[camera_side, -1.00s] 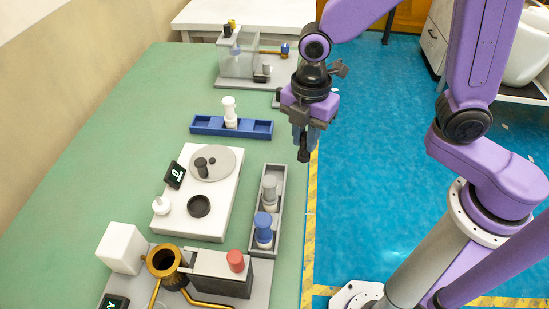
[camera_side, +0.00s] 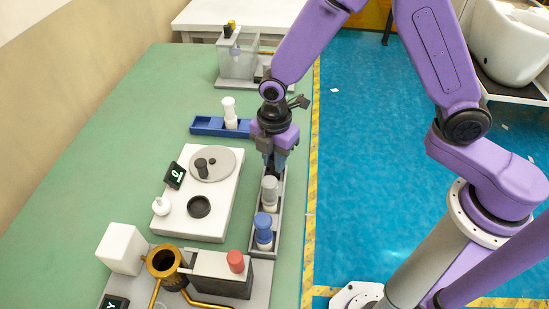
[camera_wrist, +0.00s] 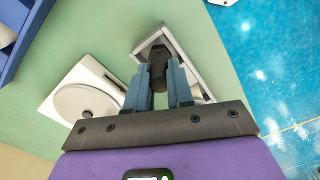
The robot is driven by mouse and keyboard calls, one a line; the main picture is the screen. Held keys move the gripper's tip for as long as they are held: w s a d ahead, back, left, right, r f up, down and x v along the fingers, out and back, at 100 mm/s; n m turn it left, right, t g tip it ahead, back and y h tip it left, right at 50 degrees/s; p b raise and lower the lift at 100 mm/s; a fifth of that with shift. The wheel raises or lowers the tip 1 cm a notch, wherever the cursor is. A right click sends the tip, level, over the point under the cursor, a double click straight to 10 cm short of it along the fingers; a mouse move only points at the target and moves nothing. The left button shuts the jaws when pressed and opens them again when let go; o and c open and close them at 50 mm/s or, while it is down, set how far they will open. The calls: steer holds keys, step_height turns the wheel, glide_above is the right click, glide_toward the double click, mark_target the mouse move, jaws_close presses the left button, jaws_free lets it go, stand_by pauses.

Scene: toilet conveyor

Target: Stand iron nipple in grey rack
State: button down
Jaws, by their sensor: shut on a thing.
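My gripper (camera_side: 274,160) is over the far end of the grey rack (camera_side: 254,248) in the side view. In the wrist view, my gripper (camera_wrist: 160,75) is shut on a dark iron nipple (camera_wrist: 159,58), which is seen between the blue-grey fingers with the rack's end (camera_wrist: 150,42) around it. I cannot tell whether the nipple touches the rack floor. The rack also holds a grey-white piece (camera_side: 270,192) in its middle and a blue-topped piece (camera_side: 264,230) at its near end, both upright. My gripper hides the rack's far compartment in the side view.
A blue rack (camera_side: 207,126) with a white piece (camera_side: 229,112) stands behind left. A white block with a round plate (camera_side: 225,165) lies to the left. A brass pot (camera_side: 163,262) and a red-topped box (camera_side: 222,275) are at the front. Green table is clear at far left.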

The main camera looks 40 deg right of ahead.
steer(key=shift+f, duration=0.3)
steer(key=c, duration=1)
jaws_free()
step_height(320, 180, up, 12)
steer(key=shift+r, duration=0.2)
steer(key=s+d+r+m, duration=0.1)
steer(key=s+d+m, duration=0.3)
steer(key=s+d, duration=0.4)
steer(key=s+d+r+m, duration=0.1)
steer(key=s+d+m, duration=0.4)
steer(key=s, duration=0.9)
steer(key=d, duration=0.3)
steer(key=shift+s+d+r, duration=0.3)
steer(key=shift+d, duration=0.05)
